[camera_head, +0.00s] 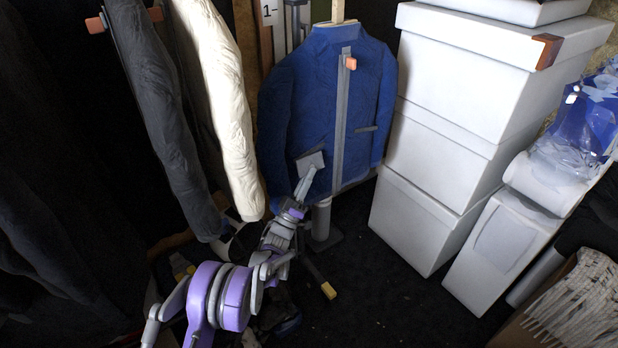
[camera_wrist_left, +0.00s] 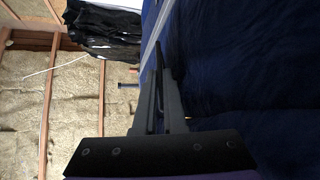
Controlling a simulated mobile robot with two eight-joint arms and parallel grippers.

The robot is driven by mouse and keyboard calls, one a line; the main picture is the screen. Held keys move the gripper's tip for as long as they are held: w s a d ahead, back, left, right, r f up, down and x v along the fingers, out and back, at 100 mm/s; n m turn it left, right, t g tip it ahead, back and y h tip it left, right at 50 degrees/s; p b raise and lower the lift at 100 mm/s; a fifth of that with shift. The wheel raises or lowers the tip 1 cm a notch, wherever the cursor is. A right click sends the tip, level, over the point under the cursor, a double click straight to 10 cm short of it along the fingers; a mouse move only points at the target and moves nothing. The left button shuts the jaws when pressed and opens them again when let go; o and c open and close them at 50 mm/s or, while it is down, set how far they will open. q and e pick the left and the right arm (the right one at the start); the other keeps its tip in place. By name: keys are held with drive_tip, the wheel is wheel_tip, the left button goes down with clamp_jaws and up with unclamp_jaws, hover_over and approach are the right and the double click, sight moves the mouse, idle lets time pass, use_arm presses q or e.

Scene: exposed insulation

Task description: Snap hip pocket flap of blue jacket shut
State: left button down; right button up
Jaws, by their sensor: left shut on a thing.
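The blue jacket (camera_head: 300,95) hangs upright on a stand, with a grey strip down its front; its fabric fills the right of the left wrist view (camera_wrist_left: 255,70). A pale, tilted flap (camera_head: 311,158) shows at its lower left hip. My left gripper (camera_head: 311,172) reaches up from below to this flap and is shut on it. Its fingers also show close together in the left wrist view (camera_wrist_left: 160,85), beside the blue fabric. The fingers' hold itself is too small to see clearly. My right gripper is in neither view.
A cream sleeve (camera_head: 222,105) and a dark grey sleeve (camera_head: 160,115) hang left of the jacket. Stacked white boxes (camera_head: 450,130) stand close on its right. Dark floor (camera_head: 370,290) is open in front of the boxes.

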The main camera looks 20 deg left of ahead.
use_arm(q)
drive_tip(key=c, duration=1.3)
unclamp_jaws()
drive_tip(key=shift+f, duration=0.15)
drive_tip(key=v, duration=1)
drive_tip(key=shift+s+f, duration=0.15)
drive_tip(key=shift+s, duration=0.1)
drive_tip(key=shift+a, duration=0.1)
